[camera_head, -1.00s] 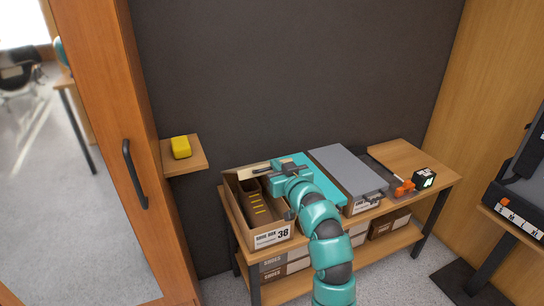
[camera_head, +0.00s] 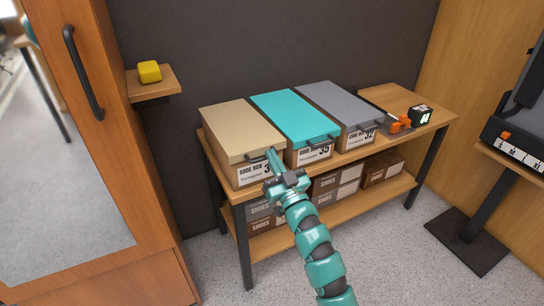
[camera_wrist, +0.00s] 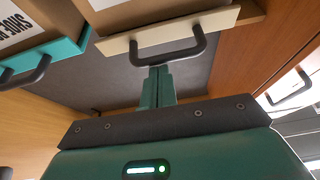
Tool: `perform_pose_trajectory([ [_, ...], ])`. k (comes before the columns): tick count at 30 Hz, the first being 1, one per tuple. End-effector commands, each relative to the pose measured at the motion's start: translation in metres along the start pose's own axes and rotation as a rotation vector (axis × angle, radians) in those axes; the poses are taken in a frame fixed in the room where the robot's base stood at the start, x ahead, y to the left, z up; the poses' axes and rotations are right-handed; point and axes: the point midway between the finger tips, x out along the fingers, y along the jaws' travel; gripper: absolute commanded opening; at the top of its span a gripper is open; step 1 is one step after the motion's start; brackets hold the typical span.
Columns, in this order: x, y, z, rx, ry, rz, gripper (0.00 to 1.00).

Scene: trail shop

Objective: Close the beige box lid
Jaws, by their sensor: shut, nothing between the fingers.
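The beige box (camera_head: 246,173) stands at the left end of the shelf bench. Its beige lid (camera_head: 239,130) lies flat over the top and hides the inside. The lid's dark handle (camera_head: 259,156) is at its front edge; in the wrist view the handle (camera_wrist: 170,62) hangs from the pale lid edge (camera_wrist: 168,38). My gripper (camera_head: 272,153) is in front of the box's right front corner, beside the handle. In the wrist view the gripper's fingers (camera_wrist: 158,70) are together and empty, their tips close to the handle. I cannot tell whether they touch it.
A teal-lidded box (camera_head: 293,115) and a grey-lidded box (camera_head: 338,103) stand to the right, both covered. Farther right are an orange item (camera_head: 401,124) and a small black device (camera_head: 421,115). A yellow block (camera_head: 149,71) sits on a wall ledge. The floor in front is clear.

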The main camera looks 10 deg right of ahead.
Motion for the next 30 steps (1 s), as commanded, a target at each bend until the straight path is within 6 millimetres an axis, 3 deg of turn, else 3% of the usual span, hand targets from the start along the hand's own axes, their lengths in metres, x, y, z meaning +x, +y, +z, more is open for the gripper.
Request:
perform_pose_trajectory([
  [1, -0.005, 0.000, 0.011, 0.000, -0.001, 0.000, 0.00],
  [9, -0.013, 0.000, 0.029, -0.001, -0.004, -0.001, 0.00],
  [30, -0.013, 0.000, 0.034, 0.001, -0.020, -0.001, 0.00],
])
